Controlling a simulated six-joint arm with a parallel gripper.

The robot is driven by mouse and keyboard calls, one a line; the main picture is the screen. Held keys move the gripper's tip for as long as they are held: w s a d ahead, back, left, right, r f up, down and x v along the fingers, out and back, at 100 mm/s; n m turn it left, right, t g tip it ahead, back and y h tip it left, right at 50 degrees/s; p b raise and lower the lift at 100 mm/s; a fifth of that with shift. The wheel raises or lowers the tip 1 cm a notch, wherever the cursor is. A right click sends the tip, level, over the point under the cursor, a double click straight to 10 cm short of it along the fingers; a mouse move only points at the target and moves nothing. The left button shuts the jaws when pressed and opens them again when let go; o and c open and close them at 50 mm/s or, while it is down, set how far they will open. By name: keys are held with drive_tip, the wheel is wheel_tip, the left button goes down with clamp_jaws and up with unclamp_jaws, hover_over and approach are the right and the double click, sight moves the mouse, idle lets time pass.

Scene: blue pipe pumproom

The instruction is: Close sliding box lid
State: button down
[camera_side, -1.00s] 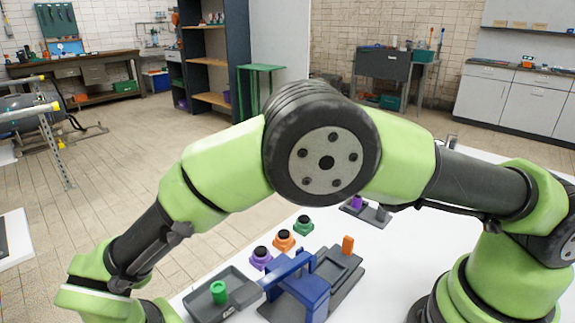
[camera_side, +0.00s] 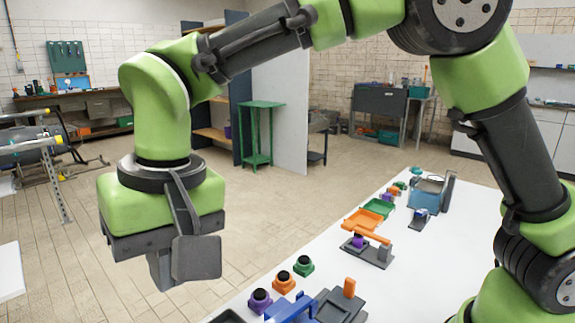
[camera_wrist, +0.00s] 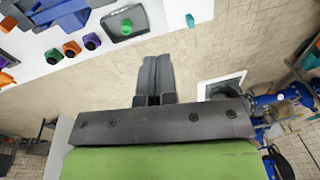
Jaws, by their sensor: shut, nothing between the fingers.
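A dark grey box with an upright orange tab (camera_side: 350,287) stands at the bottom of the side view. Beside it is a blue frame part (camera_side: 291,309), cut off by the picture edge. A grey tray (camera_wrist: 110,30) with a green peg (camera_wrist: 127,27) shows in the wrist view. I cannot tell which part is the sliding lid. My gripper (camera_side: 160,274) hangs to the left in the side view, shut and empty, pointing down, apart from these things. Its closed fingers show in the wrist view (camera_wrist: 157,75), below the tray in the picture.
Purple (camera_side: 260,301), orange (camera_side: 284,281) and green (camera_side: 304,266) buttons stand in a row by the box. A purple-and-orange fixture (camera_side: 368,249), an orange tray (camera_side: 363,219) and a blue container (camera_side: 425,196) lie further along the white table (camera_side: 430,285). Free floor surrounds the gripper.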

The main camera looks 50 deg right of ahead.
drive_tip(key=s+d+r+m+t, duration=0.1)
drive_tip(key=s+d+r, duration=0.2)
drive_tip(key=d, duration=0.3)
drive_tip(key=s+d+r+m+t+y, duration=0.1)
drive_tip(key=s+d+r+t, duration=0.15)
drive_tip(key=d, duration=0.35)
drive_tip(key=s+d+r+t, duration=0.1)
drive_tip(key=s+d+r, duration=0.2)
drive_tip(key=d, duration=0.3)
drive_tip(key=s+d+f+m+t, duration=0.1)
drive_tip(key=s+d+t, duration=0.1)
drive_tip(key=s, duration=0.3)
drive_tip(key=shift+s+d+f, duration=0.25)
drive_tip(key=shift+s+d, duration=0.05)
drive_tip(key=shift+d, duration=0.35)
